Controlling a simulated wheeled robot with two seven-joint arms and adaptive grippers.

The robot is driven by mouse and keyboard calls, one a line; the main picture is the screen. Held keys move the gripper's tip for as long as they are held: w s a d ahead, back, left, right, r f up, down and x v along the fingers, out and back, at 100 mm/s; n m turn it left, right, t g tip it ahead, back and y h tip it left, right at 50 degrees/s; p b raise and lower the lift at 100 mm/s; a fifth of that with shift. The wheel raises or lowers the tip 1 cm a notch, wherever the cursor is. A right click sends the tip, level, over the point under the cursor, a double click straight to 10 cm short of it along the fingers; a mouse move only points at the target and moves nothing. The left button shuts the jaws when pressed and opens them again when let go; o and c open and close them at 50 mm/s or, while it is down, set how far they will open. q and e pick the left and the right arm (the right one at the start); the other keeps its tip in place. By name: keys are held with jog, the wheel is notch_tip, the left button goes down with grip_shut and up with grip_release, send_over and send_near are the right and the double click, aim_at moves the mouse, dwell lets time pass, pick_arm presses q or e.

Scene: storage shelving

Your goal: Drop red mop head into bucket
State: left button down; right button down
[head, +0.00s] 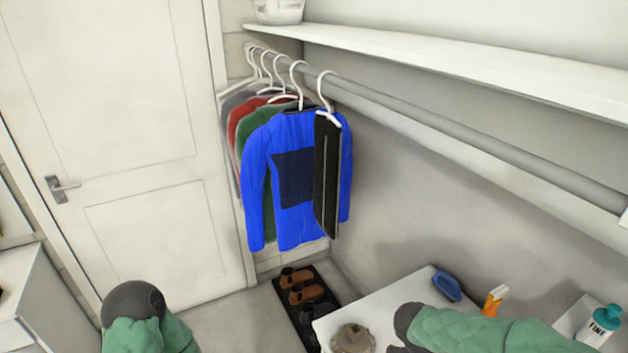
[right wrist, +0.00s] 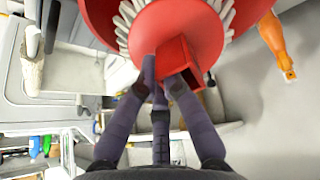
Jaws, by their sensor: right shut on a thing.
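The red mop head (right wrist: 175,32) fills the top middle of the right wrist view, with a red disc, a white fringe and a boxy red socket. My right gripper (right wrist: 165,78) is shut on it at the socket. A wider red round surface (right wrist: 98,18) shows behind the fringe; I cannot tell whether it is the bucket. No bucket is clearly seen in the head view. There, only parts of my green-sleeved arms show at the bottom edge, and neither gripper's fingertips can be made out.
A white surface (head: 385,305) at the bottom right holds a blue item (head: 446,286), an orange spray bottle (head: 494,300) and a brown item (head: 352,339). Clothes (head: 293,180) hang from a rail (head: 420,110). Shoes (head: 305,291) stand on a dark mat below. A door (head: 110,150) is at left.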

jog(key=shift+f, duration=0.75)
jog(key=c, duration=1.3)
grip_release()
jog(key=shift+a+r, duration=0.1)
jog(key=v, duration=1.1)
jog(key=shift+r, duration=0.4)
jog(key=shift+a, duration=0.15)
